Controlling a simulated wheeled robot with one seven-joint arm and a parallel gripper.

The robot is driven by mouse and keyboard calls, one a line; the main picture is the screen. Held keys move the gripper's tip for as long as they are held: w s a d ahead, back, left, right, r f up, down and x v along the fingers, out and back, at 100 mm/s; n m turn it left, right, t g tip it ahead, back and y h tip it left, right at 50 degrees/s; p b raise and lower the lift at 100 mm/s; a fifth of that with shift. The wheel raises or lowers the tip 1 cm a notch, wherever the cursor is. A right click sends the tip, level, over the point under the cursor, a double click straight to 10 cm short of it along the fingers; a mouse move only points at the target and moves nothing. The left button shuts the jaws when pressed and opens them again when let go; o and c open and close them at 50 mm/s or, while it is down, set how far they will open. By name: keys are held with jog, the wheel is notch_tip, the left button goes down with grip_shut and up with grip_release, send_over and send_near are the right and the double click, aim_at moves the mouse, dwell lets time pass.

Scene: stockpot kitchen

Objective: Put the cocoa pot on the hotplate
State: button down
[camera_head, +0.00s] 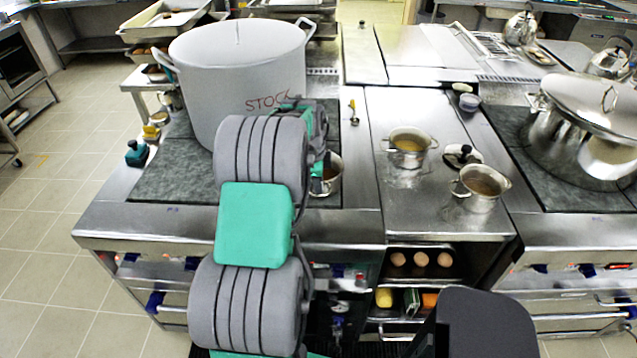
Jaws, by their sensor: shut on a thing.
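A small steel pot (331,183) with brown contents, likely the cocoa pot, shows at the right of my arm, its left part hidden. My gripper (323,166) is at its rim, shut on it; the fingertips are mostly hidden by my arm. The pot is over the right part of the dark hotplate (170,185) on the left; I cannot tell whether it rests on it or is just above. A big pot marked STOCK (235,85) stands on the hotplate, behind my arm.
Two similar small pots, one farther back (408,146) and one nearer (481,188), stand on the steel counter to the right, with a black-knobbed lid (462,156) near them. A large lidded steel pot (585,130) stands on the right hotplate (560,190).

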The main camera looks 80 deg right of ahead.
jog(key=c, duration=1.5)
grip_release()
jog(key=shift+c, duration=0.2)
notch_tip(320, 180, up, 12)
jog(key=a+b, duration=0.2)
jog(key=w+a+r+n+t, duration=0.25)
jog(key=w+a+n, duration=1.25)
jog(key=w+a, duration=0.85)
jog(key=a+f+n+t+y, duration=0.1)
jog(key=a+f+n, duration=0.1)
jog(key=a+n, duration=0.7)
jog(key=s+a+f+n+t, duration=0.1)
jog(key=a+n, duration=0.9)
jog(key=a, duration=1.1)
jog(key=shift+s+f+y, duration=0.15)
jog(key=shift+f+y, duration=0.25)
jog(key=shift+f, duration=0.05)
